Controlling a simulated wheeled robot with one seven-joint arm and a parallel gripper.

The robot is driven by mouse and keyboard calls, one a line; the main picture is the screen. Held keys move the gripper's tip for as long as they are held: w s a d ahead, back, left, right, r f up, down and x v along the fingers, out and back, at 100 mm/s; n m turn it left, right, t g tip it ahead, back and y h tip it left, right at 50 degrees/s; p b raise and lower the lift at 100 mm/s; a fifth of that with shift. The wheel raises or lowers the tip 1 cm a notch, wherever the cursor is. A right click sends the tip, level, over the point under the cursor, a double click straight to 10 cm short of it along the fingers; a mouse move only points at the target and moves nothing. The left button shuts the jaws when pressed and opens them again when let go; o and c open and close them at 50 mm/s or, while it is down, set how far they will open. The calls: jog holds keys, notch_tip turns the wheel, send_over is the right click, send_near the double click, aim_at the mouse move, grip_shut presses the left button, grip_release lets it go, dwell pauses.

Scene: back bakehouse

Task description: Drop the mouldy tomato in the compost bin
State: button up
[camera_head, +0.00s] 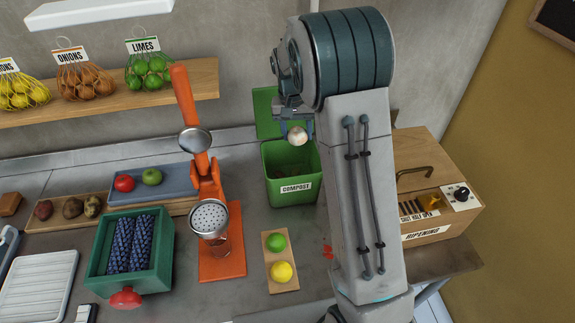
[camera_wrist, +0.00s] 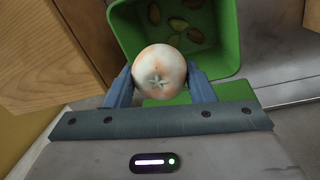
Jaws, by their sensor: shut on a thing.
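The mouldy tomato (camera_head: 297,136) is pale and whitish with reddish-orange patches. My gripper (camera_head: 295,128) is shut on it and holds it up above the green compost bin (camera_head: 292,188). In the wrist view the tomato (camera_wrist: 160,72) sits between the two fingers of my gripper (camera_wrist: 160,82), its star-shaped stem mark facing the camera. The bin (camera_wrist: 232,45) shows beyond the tomato there, with several scraps inside. The bin's lid (camera_head: 268,112) is open and stands up at the back. The tomato hides part of the bin's inside in the wrist view.
A wooden ripening box (camera_head: 428,205) stands right of the bin, beyond my arm. An orange citrus press (camera_head: 204,180) stands to the left. A small board (camera_head: 281,284) with a lime and a lemon lies in front. A blue tray (camera_head: 150,192) with two fruits lies further left.

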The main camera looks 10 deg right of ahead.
jog(key=shift+s+f+b, duration=0.15)
jog(key=shift+f+b, duration=0.35)
jog(key=shift+f, duration=0.25)
notch_tip(320, 180, down, 4)
jog(key=b, duration=0.2)
jog(key=shift+f+b, duration=0.1)
jog(key=shift+b, duration=0.2)
jog(key=o, duration=1.1)
jog(key=shift+c, duration=0.2)
jog(key=r, duration=0.4)
jog(key=a+r+b, duration=0.1)
jog(key=r, duration=0.3)
jog(key=r+b, duration=0.1)
jog(key=r, duration=0.3)
jog(key=shift+w+a+r, duration=0.2)
jog(key=shift+w+r, duration=0.05)
jog(key=shift+r, duration=0.6)
